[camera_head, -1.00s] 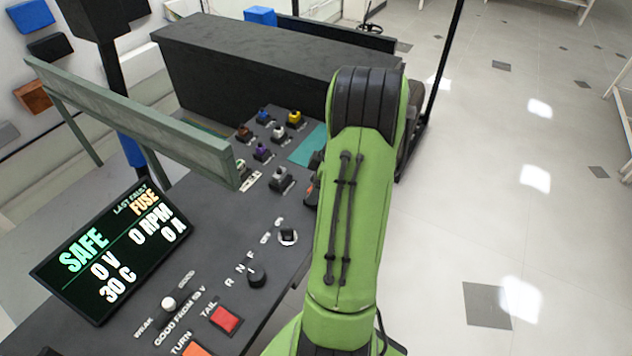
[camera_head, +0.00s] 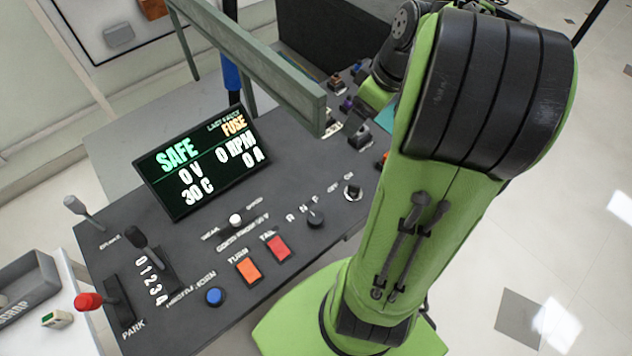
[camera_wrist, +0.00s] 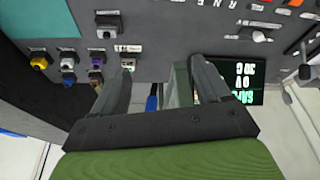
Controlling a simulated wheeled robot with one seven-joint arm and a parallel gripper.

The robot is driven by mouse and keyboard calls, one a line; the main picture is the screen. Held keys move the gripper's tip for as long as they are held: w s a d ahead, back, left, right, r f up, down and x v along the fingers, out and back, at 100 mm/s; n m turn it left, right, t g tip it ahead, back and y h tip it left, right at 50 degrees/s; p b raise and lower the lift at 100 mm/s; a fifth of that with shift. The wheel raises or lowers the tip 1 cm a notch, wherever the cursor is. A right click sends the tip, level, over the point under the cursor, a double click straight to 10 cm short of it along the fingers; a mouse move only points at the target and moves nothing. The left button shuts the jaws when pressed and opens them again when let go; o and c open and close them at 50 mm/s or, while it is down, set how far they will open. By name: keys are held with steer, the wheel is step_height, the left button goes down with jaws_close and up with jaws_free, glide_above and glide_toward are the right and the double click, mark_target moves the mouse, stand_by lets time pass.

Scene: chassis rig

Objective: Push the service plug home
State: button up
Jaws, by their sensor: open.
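My gripper (camera_wrist: 158,80) is open and empty in the wrist view, its two dark fingers apart over the panel edge. In the head view my arm hides it. Several small plugs stand on the dark panel: yellow (camera_wrist: 39,61), white (camera_wrist: 67,58), purple (camera_wrist: 97,61), blue (camera_wrist: 68,78) and a larger grey one (camera_wrist: 106,26), also in the head view (camera_head: 358,134). A small labelled fitting (camera_wrist: 128,63) is beside the left finger's tip. I cannot tell which of these is the service plug, or whether it is seated.
A grey-green rail (camera_head: 262,62) crosses above the panel, close to the fingers in the wrist view (camera_wrist: 180,84). The display (camera_head: 203,165) reads SAFE, 0 V, FUSE. A knob (camera_head: 315,217), buttons and levers fill the front panel (camera_head: 190,268). Floor at right is clear.

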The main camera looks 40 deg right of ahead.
steer(key=s+a+r+m+p, duration=0.1)
steer(key=s+a+r, duration=0.1)
steer(key=a, duration=0.4)
steer(key=s+a+r+m+t+p, duration=0.1)
steer(key=s+a+r, duration=0.1)
steer(key=s+a, duration=0.3)
steer(key=s+a+r+m+t+h+p, duration=0.1)
steer(key=s+a, duration=0.3)
steer(key=a, duration=0.4)
steer(key=shift+a+r+m, duration=0.4)
steer(key=shift+r+m, duration=0.1)
steer(key=shift+r, duration=0.35)
